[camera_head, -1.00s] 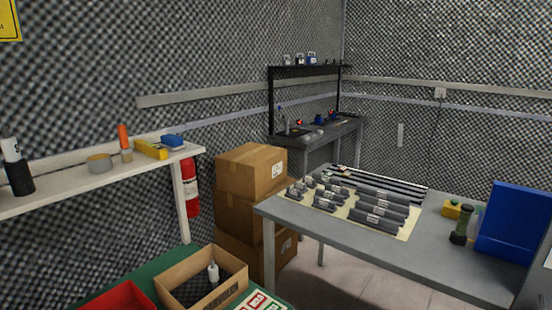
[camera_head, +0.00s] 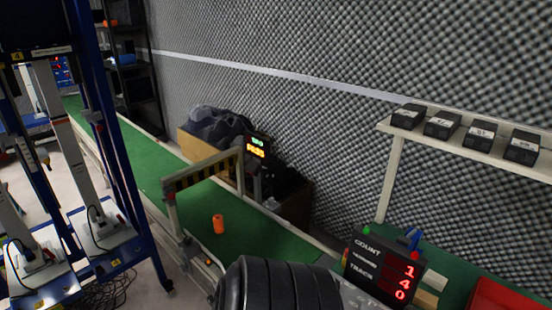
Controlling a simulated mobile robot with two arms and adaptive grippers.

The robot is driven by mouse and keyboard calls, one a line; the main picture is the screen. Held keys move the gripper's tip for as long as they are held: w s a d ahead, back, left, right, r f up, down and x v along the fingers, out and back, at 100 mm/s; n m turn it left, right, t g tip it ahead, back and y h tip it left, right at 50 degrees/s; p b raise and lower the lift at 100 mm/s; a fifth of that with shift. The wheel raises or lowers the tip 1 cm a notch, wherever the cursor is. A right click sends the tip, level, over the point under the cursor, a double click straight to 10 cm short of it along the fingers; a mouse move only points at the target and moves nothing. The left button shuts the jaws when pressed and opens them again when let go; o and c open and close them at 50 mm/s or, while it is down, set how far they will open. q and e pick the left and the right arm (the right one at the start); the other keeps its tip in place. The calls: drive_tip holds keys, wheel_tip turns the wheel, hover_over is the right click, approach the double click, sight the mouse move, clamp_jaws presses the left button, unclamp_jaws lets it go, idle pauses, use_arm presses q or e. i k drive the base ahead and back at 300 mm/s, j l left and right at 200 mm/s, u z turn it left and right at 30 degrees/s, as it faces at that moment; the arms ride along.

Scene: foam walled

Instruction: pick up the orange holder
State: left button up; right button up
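An orange cylinder, which looks like the orange holder (camera_head: 218,223), stands upright on the green belt (camera_head: 205,195) of a conveyor, left of the middle of the head view. It stands just on the near side of a striped gate over the belt. Its whole near side shows, and nothing touches it. Neither of my grippers shows in the head view.
The striped gate (camera_head: 205,172) spans the belt. A blue frame (camera_head: 115,140) stands at the left. A counter display (camera_head: 385,270) stands at the lower right, below a shelf (camera_head: 470,141) with several black boxes. A foam wall runs behind.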

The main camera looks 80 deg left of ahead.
sight(218, 223)
drive_tip(key=u, duration=3.25)
drive_tip(key=i+j, duration=0.2)
drive_tip(key=j, duration=0.15)
drive_tip(key=i+j, duration=0.15)
drive_tip(key=j, duration=0.25)
